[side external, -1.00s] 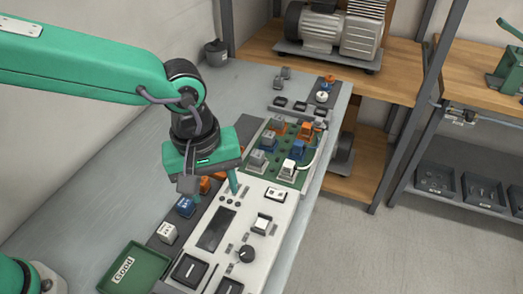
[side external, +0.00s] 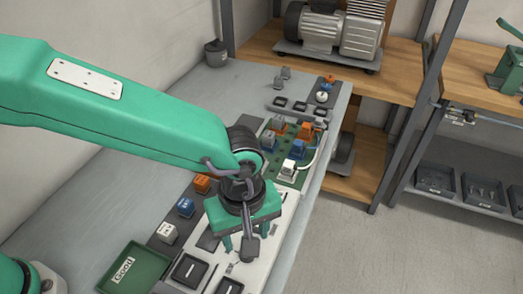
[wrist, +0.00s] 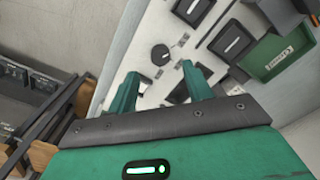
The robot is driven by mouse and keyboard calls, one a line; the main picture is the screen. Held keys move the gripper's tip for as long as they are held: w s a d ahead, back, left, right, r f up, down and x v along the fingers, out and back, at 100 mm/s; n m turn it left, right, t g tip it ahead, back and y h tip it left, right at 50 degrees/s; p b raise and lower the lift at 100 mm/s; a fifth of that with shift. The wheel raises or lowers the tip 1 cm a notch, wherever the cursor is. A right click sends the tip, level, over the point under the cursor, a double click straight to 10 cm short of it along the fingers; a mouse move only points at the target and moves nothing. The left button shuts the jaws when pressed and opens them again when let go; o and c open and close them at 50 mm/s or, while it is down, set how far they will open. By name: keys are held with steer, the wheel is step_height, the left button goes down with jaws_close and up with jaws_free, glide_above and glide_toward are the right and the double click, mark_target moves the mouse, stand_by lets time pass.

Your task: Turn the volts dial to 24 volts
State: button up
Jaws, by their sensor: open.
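The round black dial (wrist: 160,54) shows in the wrist view on a white panel (wrist: 138,40), just beyond my fingertips and roughly between them. It has a small pale mark; I cannot read a voltage scale or its setting. I cannot tell whether either finger touches the dial.
A green tray (side external: 135,268) labelled Good stands at the left. A green board (side external: 290,172) with several blocks is behind. Black square fixtures (side external: 189,270) sit near the front. The bench's left side is clear.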

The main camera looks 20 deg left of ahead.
steer(key=shift+f, duration=2.8)
steer(key=c, duration=1)
